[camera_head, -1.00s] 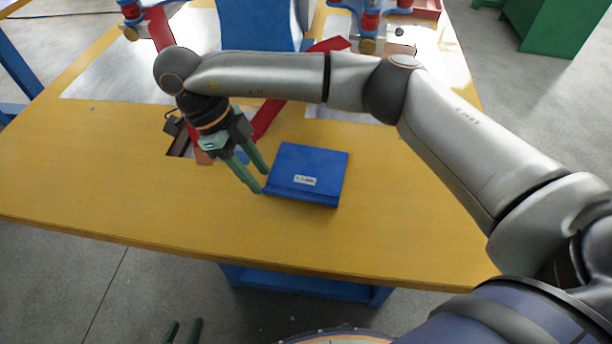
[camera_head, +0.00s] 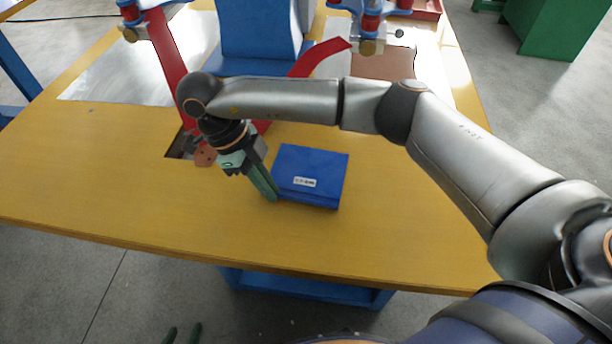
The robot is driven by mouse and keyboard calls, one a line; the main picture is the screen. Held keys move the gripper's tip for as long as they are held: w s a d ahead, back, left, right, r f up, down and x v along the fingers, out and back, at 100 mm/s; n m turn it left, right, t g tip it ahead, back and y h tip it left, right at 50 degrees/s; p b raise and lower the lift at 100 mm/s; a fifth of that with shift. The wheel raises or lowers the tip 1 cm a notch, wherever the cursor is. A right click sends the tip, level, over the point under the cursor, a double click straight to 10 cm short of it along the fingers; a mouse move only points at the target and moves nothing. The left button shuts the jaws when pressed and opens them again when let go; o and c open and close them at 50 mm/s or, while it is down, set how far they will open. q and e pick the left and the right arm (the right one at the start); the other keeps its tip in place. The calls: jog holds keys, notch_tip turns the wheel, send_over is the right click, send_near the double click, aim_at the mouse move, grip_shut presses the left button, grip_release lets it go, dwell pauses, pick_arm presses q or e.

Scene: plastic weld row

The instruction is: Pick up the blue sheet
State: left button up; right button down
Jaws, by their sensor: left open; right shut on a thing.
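The blue sheet (camera_head: 318,168) lies on the yellow table with a small white label on its top. It looks like a flat stack or folded sheet with a thick front edge. My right gripper (camera_head: 272,194) is at its left edge, its green fingers close together and shut on that edge. The sheet still appears to rest on the table. My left gripper (camera_head: 183,333) shows only as two green fingertips at the bottom edge, apart and empty, away from the table.
The yellow table (camera_head: 110,190) is clear at the left and front. A blue machine body (camera_head: 260,35) with red arms (camera_head: 167,50) stands behind the sheet. A dark slot (camera_head: 180,145) lies left of my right gripper. A brown sheet (camera_head: 385,64) lies at the back right.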

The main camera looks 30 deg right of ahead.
jog(key=shift+r, duration=0.1)
dwell(0.6)
jog(key=shift+r, duration=0.65)
jog(key=d+r+p, duration=0.3)
jog(key=d+r, duration=0.8)
jog(key=d, duration=0.3)
jog(key=shift+r, duration=0.3)
